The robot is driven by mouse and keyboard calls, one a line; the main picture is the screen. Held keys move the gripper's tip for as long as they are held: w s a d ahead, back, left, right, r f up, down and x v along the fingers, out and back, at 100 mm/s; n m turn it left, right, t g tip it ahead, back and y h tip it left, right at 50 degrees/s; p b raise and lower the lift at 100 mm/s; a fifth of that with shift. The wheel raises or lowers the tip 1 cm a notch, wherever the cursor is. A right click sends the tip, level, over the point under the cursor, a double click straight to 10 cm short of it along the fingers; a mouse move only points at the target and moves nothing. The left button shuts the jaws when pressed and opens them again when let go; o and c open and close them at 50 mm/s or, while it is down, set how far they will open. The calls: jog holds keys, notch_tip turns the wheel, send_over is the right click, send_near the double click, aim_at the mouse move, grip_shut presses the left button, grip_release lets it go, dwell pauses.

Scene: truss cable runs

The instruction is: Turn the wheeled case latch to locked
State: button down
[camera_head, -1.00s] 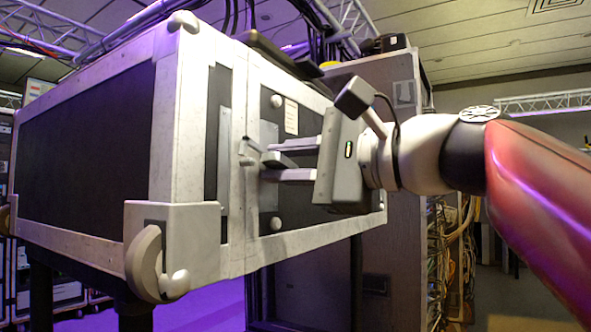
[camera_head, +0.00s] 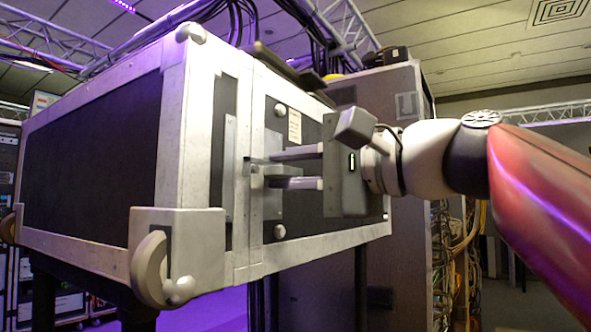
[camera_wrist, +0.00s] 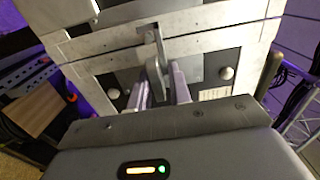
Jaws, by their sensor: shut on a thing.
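The wheeled case (camera_head: 90,170) is a large black box with worn grey metal edges and wheels at its corners. Its latch (camera_head: 258,178) is a grey metal piece on the side face, at the seam between two metal bands. My gripper (camera_head: 272,170) reaches in from the right, with one finger above the other, and is shut on the latch handle. In the wrist view the upright latch lever (camera_wrist: 156,62) stands between my two fingertips (camera_wrist: 158,88). The fingers partly hide the latch plate, and I cannot read any locked mark.
Round studs (camera_head: 280,110) and a small white label (camera_head: 294,124) sit on the case face near my fingers. A tall grey cabinet (camera_head: 350,260) stands behind the case. Black cables (camera_head: 325,45) and metal truss (camera_head: 355,25) run overhead. Open room shows at the right.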

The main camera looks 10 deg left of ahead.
jog(key=shift+w+a+f+g, duration=0.1)
jog(key=shift+f+g, duration=0.2)
jog(key=shift+f, duration=0.15)
jog(key=c, duration=1.6)
grip_release()
jog(key=shift+o, duration=0.5)
jog(key=shift+r, duration=0.1)
jog(key=shift+r, duration=0.1)
jog(key=v, duration=0.8)
